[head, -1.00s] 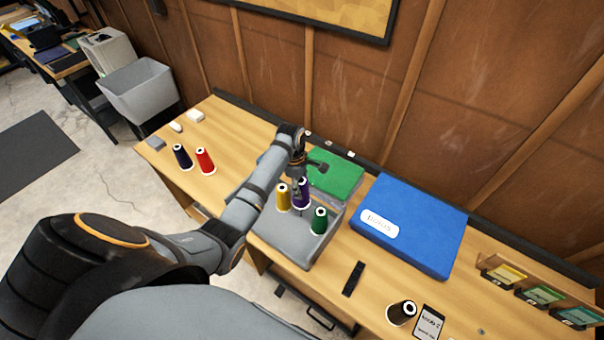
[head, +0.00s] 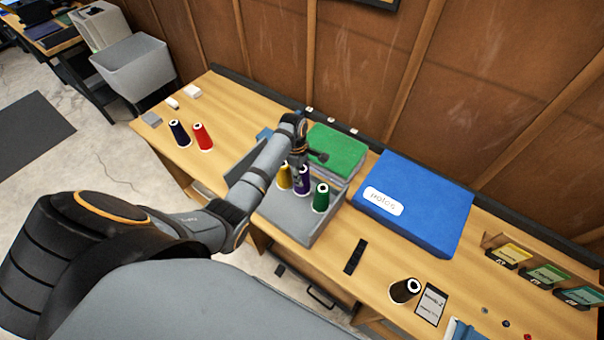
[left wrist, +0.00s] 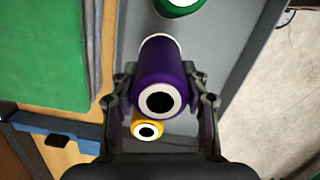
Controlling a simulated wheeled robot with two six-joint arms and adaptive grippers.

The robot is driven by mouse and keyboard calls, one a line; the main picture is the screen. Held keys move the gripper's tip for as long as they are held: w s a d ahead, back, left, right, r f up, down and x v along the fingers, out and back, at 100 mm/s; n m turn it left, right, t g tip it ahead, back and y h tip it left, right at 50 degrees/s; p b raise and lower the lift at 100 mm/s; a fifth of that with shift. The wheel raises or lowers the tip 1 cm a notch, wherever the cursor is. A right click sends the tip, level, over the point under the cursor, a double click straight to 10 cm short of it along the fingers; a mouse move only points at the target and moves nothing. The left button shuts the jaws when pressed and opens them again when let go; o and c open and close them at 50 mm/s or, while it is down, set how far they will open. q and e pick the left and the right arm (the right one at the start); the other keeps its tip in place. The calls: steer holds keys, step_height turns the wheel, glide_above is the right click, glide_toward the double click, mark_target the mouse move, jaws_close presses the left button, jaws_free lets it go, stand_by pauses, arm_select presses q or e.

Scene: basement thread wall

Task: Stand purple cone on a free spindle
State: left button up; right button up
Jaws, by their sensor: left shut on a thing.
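My left gripper (head: 300,164) is shut on the purple cone (head: 303,182), with a finger on each side of it; the left wrist view shows the purple cone (left wrist: 165,78) from above. The cone looks nearly upright over the grey stand (head: 287,214). I cannot tell whether its base touches the stand, and any spindle under it is hidden. A yellow cone (head: 284,178) stands close on its left and a green cone (head: 321,198) in front to its right, both on the stand. My right gripper is not in view.
A green box (head: 335,143) lies behind the stand and a blue box (head: 413,205) to its right. Dark blue (head: 180,134) and red (head: 203,138) cones stand at the table's left. A black cone (head: 405,290) and a card (head: 431,304) are at front right.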

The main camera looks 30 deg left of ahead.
arm_select(q)
steer(key=shift+f+b, duration=0.4)
steer(key=shift+f, duration=1.1)
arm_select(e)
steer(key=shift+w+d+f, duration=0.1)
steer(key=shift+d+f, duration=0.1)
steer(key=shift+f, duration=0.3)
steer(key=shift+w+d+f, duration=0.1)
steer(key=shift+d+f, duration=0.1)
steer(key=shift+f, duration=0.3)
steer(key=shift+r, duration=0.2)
arm_select(q)
steer(key=shift+r+p, duration=0.1)
steer(key=shift+p, duration=0.25)
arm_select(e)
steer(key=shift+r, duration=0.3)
arm_select(q)
steer(key=shift+f, duration=0.4)
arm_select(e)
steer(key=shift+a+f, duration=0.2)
